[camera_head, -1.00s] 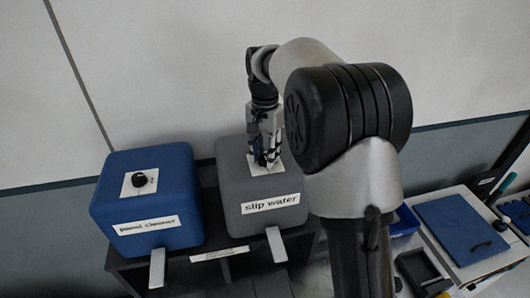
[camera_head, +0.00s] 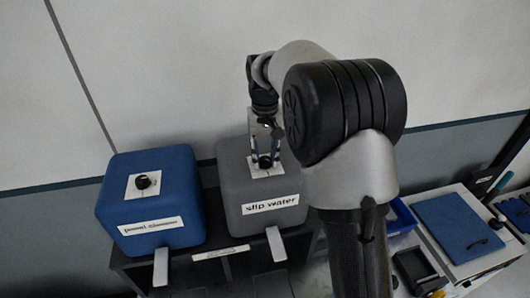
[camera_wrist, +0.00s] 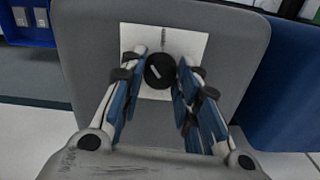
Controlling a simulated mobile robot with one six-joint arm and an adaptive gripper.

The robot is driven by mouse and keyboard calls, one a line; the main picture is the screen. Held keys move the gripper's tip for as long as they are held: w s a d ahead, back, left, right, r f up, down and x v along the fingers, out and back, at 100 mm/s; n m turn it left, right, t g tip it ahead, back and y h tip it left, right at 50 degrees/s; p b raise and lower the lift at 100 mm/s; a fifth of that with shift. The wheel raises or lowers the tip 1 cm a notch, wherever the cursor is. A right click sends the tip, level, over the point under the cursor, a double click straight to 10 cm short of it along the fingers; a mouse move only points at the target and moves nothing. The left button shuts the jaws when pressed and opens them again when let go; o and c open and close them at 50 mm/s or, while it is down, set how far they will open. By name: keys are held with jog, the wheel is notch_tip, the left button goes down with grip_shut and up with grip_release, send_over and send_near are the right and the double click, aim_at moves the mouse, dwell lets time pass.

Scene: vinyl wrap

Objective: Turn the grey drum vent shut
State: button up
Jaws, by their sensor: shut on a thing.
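The grey drum (camera_head: 233,190), labelled "slip water", stands on a dark rack, with a white square plate (camera_wrist: 191,44) on its top. Its vent is a round black knob (camera_wrist: 159,71) with a short pale mark, which lies aslant in the wrist view. A thin dark line shows on the plate above the knob. My gripper (camera_head: 265,158) reaches down to the plate. In the wrist view my gripper (camera_wrist: 160,75) has one blue-padded finger on each side of the knob and is shut on it. The mark is not hidden.
A blue drum (camera_head: 150,208), labelled "panel cleaner", stands left of the grey one with a similar black knob (camera_head: 142,182). The wall (camera_head: 180,80) is close behind. A white bench (camera_head: 428,218) with a blue panel (camera_head: 459,226) is at the right.

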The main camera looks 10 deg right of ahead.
aim_at(265, 159)
jog(key=n+p, duration=0.1)
jog(key=n, duration=0.4)
jog(key=shift+n, duration=0.3)
jog(key=shift+n+p, duration=0.4)
jog(key=shift+n, duration=1.8)
jog(key=o, duration=1.1)
jog(key=shift+r, duration=0.15)
notch_tip(265, 159, up, 12)
jog(key=shift+f, duration=0.1)
